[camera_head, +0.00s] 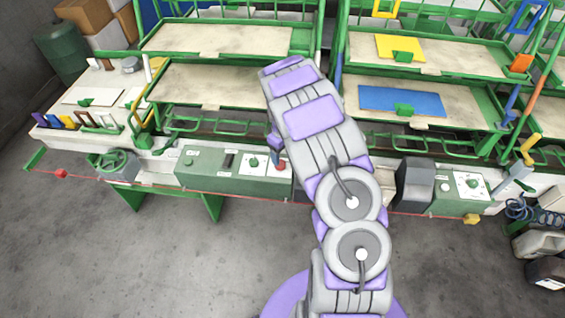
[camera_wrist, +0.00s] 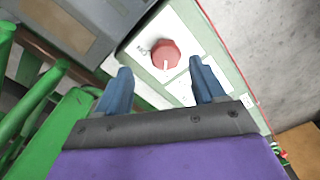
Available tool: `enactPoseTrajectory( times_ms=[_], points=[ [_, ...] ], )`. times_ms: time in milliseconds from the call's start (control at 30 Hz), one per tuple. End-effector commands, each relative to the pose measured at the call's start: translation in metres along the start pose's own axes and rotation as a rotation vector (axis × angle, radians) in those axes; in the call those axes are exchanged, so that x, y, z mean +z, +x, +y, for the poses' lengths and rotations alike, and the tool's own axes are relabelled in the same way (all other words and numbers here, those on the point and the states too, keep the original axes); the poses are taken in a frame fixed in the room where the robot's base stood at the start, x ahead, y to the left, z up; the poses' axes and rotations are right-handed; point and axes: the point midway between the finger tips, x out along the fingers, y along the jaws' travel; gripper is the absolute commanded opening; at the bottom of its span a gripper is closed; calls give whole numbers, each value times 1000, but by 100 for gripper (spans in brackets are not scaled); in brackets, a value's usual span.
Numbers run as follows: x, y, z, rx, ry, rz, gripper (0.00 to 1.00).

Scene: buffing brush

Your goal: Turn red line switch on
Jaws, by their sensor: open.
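The red switch (camera_wrist: 165,54) is a round red knob with a white pointer line, set on a white label plate. Part of the lettering beside it is readable only as a few dark letters. In the head view the red knob (camera_head: 281,167) is at the right end of the green control panel (camera_head: 205,180), partly beside my arm. My gripper (camera_wrist: 160,75) is open with blue fingers. The knob appears beyond the fingertips, between them in the picture, with no visible contact. In the head view my gripper (camera_head: 275,150) is partly hidden by my arm.
A green knob (camera_head: 253,161) is left of the red one on the same panel. A second panel (camera_head: 462,203) and a dark grey box (camera_head: 415,184) are at the right. Green-framed shelves (camera_head: 215,40) rise behind. A red cord runs along the bench front. The floor in front is clear.

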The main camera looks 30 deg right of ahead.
Motion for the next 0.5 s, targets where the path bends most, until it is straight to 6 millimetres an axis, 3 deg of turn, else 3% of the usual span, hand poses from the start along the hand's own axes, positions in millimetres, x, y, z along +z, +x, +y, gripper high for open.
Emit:
enactPoseTrajectory(
  times_ms=[200,500],
  points=[
    [0,36,-3,-2,-1,-4,69],
    [2,50,1,-4,0,0,69]
  ],
)
